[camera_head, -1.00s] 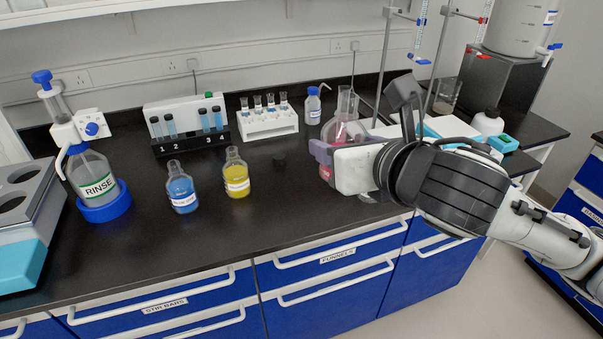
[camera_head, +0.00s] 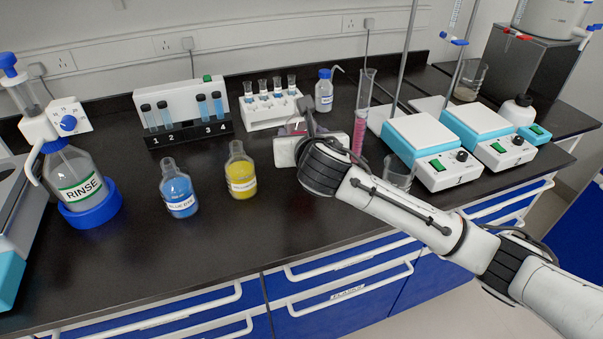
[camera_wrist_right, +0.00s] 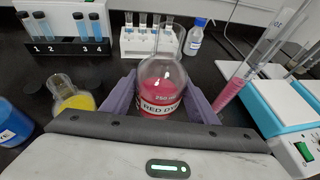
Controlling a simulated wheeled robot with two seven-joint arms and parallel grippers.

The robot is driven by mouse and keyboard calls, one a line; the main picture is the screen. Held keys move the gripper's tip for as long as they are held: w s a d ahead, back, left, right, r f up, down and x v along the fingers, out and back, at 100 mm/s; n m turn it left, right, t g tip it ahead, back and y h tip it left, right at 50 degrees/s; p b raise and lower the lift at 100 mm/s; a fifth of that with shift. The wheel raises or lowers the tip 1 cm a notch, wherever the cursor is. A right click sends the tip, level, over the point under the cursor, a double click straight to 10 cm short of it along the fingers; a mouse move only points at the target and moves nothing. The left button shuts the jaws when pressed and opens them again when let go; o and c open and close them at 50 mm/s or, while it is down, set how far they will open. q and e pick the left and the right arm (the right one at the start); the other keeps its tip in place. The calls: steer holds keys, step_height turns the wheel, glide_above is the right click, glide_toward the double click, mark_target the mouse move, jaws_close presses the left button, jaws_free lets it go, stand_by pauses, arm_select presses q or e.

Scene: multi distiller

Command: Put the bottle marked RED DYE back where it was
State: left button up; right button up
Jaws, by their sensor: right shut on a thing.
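The RED DYE bottle (camera_wrist_right: 161,85) is a clear flask with red liquid and a white label. In the right wrist view it stands upright between the purple fingers of my right gripper (camera_wrist_right: 158,108), which is shut on it. In the head view my right gripper (camera_head: 292,130) is right of the yellow bottle (camera_head: 240,172), and the arm and gripper hide nearly all of the RED DYE bottle. I cannot tell whether its base touches the counter. The BLUE DYE bottle (camera_head: 178,190) stands left of the yellow one. My left gripper is out of view.
A measuring cylinder with pink liquid (camera_head: 360,125) and an empty beaker (camera_head: 399,173) stand right of my gripper, beside the hotplates (camera_head: 420,140). A vial rack (camera_head: 270,112) and a small blue-capped bottle (camera_head: 324,92) are behind. The counter front left of my arm is clear (camera_head: 215,240).

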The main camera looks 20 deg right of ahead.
step_height(320, 180, down, 8)
steer(key=shift+r+b, duration=0.1)
steer(key=shift+b, duration=0.25)
steer(key=o, duration=1.4)
steer(key=shift+f, duration=0.2)
steer(key=shift+s+r, duration=0.2)
steer(key=shift+r, duration=0.05)
steer(key=v, duration=1.1)
steer(key=shift+s+p, duration=0.25)
steer(key=shift+p, duration=0.2)
steer(key=shift+r, duration=0.15)
